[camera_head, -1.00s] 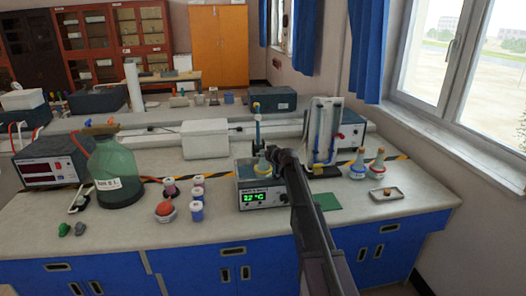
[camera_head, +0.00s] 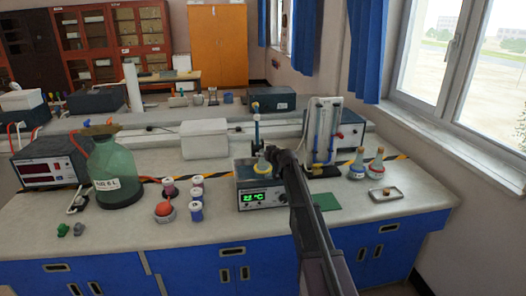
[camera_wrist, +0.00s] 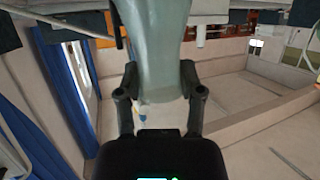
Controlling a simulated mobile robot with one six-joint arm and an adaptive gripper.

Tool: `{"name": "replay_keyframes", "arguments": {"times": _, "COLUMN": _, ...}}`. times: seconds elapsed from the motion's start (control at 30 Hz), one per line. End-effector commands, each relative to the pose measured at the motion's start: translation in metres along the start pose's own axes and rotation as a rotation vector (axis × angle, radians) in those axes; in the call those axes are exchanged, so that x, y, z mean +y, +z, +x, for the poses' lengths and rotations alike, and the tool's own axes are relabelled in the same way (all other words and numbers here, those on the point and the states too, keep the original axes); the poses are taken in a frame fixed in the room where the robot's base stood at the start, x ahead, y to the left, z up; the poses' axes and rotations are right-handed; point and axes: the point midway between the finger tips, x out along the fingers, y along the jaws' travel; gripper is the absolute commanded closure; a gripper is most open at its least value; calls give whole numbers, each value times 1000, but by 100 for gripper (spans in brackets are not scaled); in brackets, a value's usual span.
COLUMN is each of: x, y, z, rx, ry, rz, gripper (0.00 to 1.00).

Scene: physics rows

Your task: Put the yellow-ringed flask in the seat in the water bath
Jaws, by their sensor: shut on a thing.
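The yellow-ringed flask (camera_head: 262,168) is at the top of the water bath (camera_head: 247,200), a box with a green lit display. My gripper (camera_head: 270,152) is shut on the flask's neck. In the wrist view the pale, translucent flask (camera_wrist: 163,40) runs between the two dark fingers of my gripper (camera_wrist: 159,75). The flask looks roughly upright in the head view. Its lower part and the seat are hidden, so I cannot tell whether it rests in the seat or hangs just above it.
A stand with blue tubes (camera_head: 323,135) is close on the bath's right. Two flasks with coloured rings (camera_head: 357,168) stand further right, by a small tray (camera_head: 386,194). Several small jars (camera_head: 196,196) and a big green bottle (camera_head: 117,175) are to the left. A green mat (camera_head: 327,202) lies flat.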

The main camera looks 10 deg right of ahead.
Motion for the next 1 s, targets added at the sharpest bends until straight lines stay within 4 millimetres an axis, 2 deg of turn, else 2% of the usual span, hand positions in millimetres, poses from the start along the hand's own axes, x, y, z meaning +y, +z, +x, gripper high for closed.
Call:
{"name": "replay_keyframes", "arguments": {"times": 0.03, "x": -18, "y": 25, "z": -13, "rx": -55, "ry": -59, "rz": 13, "gripper": 100}}
{"name": "replay_keyframes", "arguments": {"times": 0.93, "x": -18, "y": 30, "z": -8, "rx": -58, "ry": -60, "rz": 14, "gripper": 100}}
{"name": "replay_keyframes", "arguments": {"times": 0.97, "x": -18, "y": 29, "z": -8, "rx": -59, "ry": -60, "rz": 14, "gripper": 45}}
{"name": "replay_keyframes", "arguments": {"times": 1.0, "x": -18, "y": 29, "z": -8, "rx": -59, "ry": -60, "rz": 14, "gripper": 33}}
